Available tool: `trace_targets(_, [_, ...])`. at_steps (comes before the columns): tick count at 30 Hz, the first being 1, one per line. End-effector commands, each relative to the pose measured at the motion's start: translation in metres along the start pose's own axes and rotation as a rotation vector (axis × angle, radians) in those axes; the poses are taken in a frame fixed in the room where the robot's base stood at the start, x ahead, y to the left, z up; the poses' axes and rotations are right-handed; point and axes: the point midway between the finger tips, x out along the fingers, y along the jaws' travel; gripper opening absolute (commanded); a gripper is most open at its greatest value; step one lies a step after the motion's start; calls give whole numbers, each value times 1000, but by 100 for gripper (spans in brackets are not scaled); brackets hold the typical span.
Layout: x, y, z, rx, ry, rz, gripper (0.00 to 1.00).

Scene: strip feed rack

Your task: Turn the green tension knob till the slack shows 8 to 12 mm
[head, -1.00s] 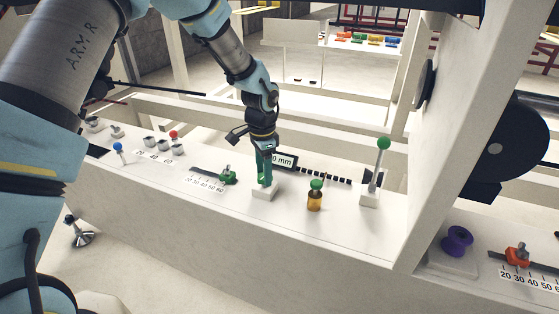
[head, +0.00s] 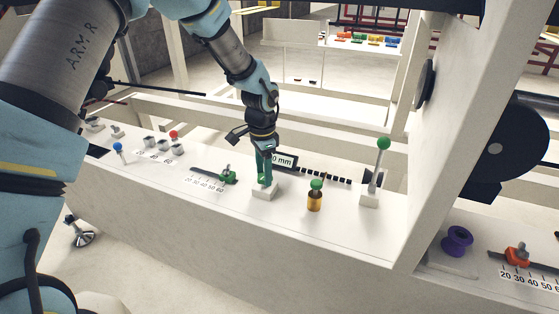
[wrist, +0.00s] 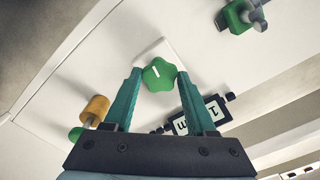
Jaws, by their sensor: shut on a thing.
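The green tension knob (wrist: 159,74) is a lobed knob with a white mark line, on a white block (head: 266,194) on the rack's ledge. My gripper (head: 264,180) points down over it. In the wrist view my gripper (wrist: 159,76) has its two teal fingers on either side of the knob, shut on it. The slack display (head: 284,161) stands right behind the gripper. Its text ends in "0 mm"; the gripper hides any earlier digits. In the wrist view the display (wrist: 199,115) is partly covered by a finger.
A green slider (head: 228,177) with a scale sits left of the knob. A green-topped amber cylinder (head: 314,200) and a green-balled lever (head: 378,170) stand to the right. A white upright post (head: 440,130) rises beyond them. A purple spool-shaped knob (head: 457,240) lies past it.

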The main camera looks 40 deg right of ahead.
Motion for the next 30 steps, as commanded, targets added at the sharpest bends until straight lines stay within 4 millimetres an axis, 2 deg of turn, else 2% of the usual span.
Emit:
trace_targets(1, [1,0,1,0,-1,1,57])
trace_targets(4, [1,0,0,0,-1,1,66])
trace_targets(14, [-3,0,0,0,0,0,66])
trace_targets(30, [-44,0,0,1,0,0,66])
